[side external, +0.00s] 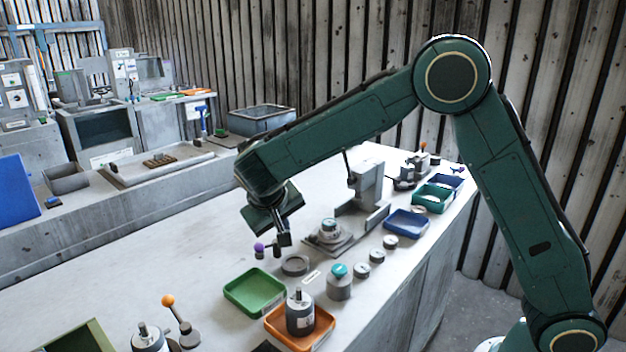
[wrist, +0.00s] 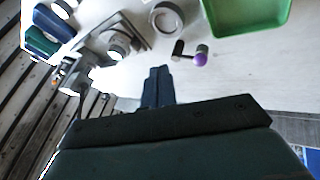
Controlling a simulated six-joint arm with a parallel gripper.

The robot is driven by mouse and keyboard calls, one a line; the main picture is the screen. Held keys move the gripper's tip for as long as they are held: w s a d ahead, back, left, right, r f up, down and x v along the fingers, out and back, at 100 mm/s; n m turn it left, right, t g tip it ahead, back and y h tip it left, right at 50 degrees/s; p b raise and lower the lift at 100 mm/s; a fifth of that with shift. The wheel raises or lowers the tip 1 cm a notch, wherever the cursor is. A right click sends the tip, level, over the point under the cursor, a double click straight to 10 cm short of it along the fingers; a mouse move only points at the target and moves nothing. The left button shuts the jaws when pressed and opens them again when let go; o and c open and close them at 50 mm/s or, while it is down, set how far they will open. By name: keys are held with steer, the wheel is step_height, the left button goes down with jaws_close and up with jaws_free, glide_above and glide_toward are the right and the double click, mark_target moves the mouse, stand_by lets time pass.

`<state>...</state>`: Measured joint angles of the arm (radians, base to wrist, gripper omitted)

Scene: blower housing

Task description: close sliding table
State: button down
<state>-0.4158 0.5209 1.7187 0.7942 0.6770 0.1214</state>
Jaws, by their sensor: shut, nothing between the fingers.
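My gripper (side external: 284,240) points down over the bench, its fingers together and empty; in the wrist view the dark fingers (wrist: 158,72) show side by side. A grey fixture plate (side external: 345,244) carrying a round part stands right of my gripper, with a grey upright block (side external: 367,184) behind it. I take this plate to be the sliding table, but cannot tell how far it is slid. It also shows at upper left in the wrist view (wrist: 132,28). A small purple-topped knob (side external: 259,247) is just left of my fingers and also shows in the wrist view (wrist: 201,59).
A grey ring (side external: 295,265), a green tray (side external: 255,291) and an orange tray (side external: 325,332) holding a motor-like cylinder (side external: 300,312) lie in front. A teal-topped cylinder (side external: 339,283) and a blue tray (side external: 406,222) line the right edge. Bench left of my gripper is clear.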

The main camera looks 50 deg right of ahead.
steer(key=x, duration=0.8)
steer(key=shift+d+f, duration=0.2)
steer(key=shift+f, duration=0.1)
steer(key=shift+s+d+f, duration=0.15)
steer(key=shift+d+f, duration=0.05)
steer(key=shift+d, duration=0.8)
steer(key=shift+s+d+f, duration=0.15)
steer(key=shift+d, duration=0.75)
steer(key=d, duration=1.4)
